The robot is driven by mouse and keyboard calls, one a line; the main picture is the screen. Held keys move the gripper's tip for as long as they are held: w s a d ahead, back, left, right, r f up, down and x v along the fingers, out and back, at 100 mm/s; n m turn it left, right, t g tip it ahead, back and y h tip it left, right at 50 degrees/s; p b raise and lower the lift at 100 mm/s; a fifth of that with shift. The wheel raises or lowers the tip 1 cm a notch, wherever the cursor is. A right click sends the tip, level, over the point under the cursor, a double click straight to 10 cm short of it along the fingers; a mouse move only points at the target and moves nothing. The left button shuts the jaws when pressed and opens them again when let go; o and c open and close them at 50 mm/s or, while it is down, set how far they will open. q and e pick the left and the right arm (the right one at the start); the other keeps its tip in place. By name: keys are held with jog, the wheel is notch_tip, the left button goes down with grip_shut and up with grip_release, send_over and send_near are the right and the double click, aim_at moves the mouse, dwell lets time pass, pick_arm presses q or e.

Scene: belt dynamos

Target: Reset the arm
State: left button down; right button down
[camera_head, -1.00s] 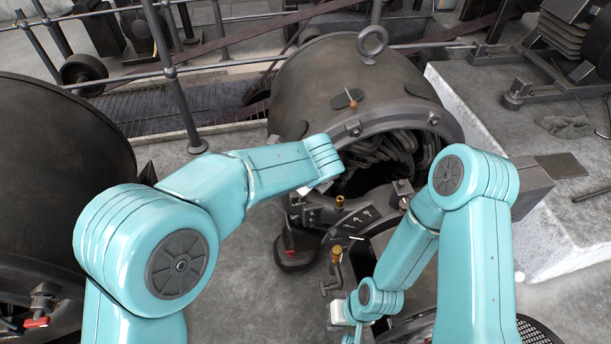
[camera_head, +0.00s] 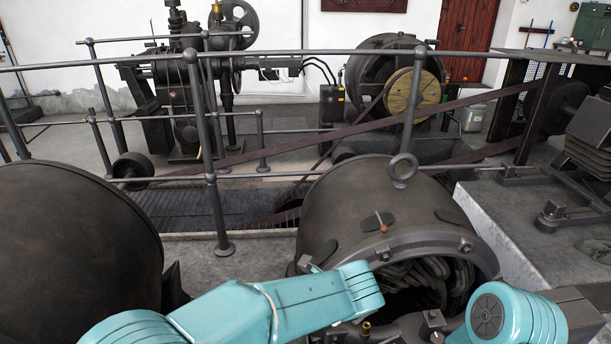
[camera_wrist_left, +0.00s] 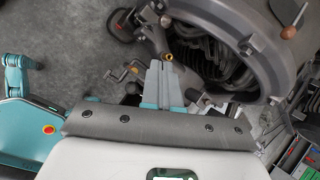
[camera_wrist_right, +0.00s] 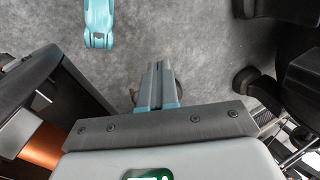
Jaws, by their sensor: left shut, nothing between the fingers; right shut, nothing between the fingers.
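My left arm (camera_head: 285,305) and my right arm (camera_head: 515,318) show along the bottom of the head view, both teal. Neither gripper's fingers show there. In the left wrist view my left gripper (camera_wrist_left: 157,68) is shut and empty, its fingers together. It is over the area beside the open round mouth of a dark machine drum (camera_wrist_left: 225,30); I cannot tell the distance. In the right wrist view my right gripper (camera_wrist_right: 154,68) is shut and empty, above bare grey floor.
The dark drum (camera_head: 345,215) stands in front, its mouth open on coiled parts. Another big dark drum (camera_head: 75,245) fills the left. A metal railing (camera_head: 215,190) crosses behind, with a belt-driven machine (camera_head: 390,85) beyond. A pale block (camera_head: 505,230) lies right.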

pick_arm(q)
jog(key=s+a+f+n+g+h, duration=0.1)
jog(key=s+a+f+n+g, duration=0.1)
jog(key=s+a+f+n, duration=0.5)
jog(key=a+f+n+g+h, duration=0.1)
jog(key=a+f+n+g, duration=0.25)
jog(key=f, duration=0.75)
jog(key=s+a+f+n+h, duration=0.1)
jog(key=s+a+f+n, duration=0.45)
jog(key=s+n, duration=0.35)
jog(key=s+a+f+n, duration=0.4)
jog(key=s+a+n, duration=0.25)
jog(key=n, duration=0.45)
notch_tip(320, 180, up, 18)
jog(key=p, duration=1.8)
jog(key=shift+s+a+n, duration=0.2)
jog(key=shift+s+n, duration=0.1)
jog(key=shift+n, duration=0.05)
